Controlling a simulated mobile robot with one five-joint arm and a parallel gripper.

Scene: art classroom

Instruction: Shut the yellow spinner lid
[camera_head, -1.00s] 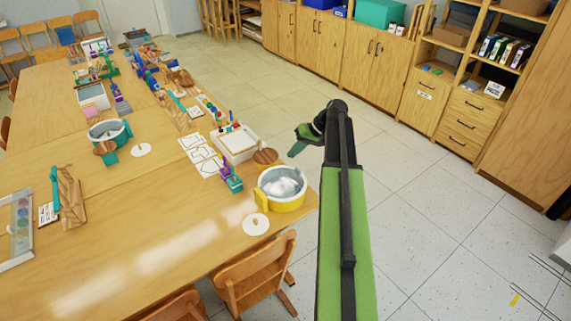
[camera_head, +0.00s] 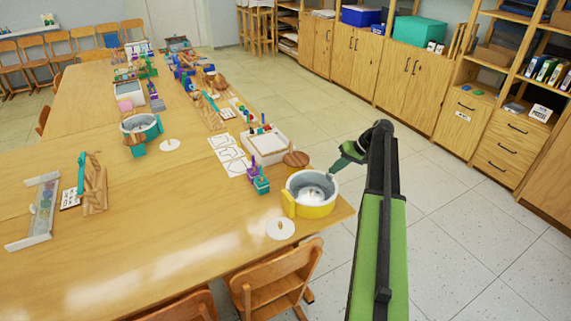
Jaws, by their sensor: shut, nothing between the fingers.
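The yellow spinner (camera_head: 311,211) stands at the right end of the long table. It is a yellow tub with a pale grey inner bowl, open at the top. My gripper (camera_head: 331,174) is shut and empty. Its tip is at the tub's far right rim in the picture; I cannot tell whether it touches.
A white disc (camera_head: 281,228) lies in front of the tub. A purple and teal item (camera_head: 258,180) and a white tray (camera_head: 265,144) stand to its left. A chair (camera_head: 275,282) is tucked at the near edge. Open floor (camera_head: 450,220) lies to the right.

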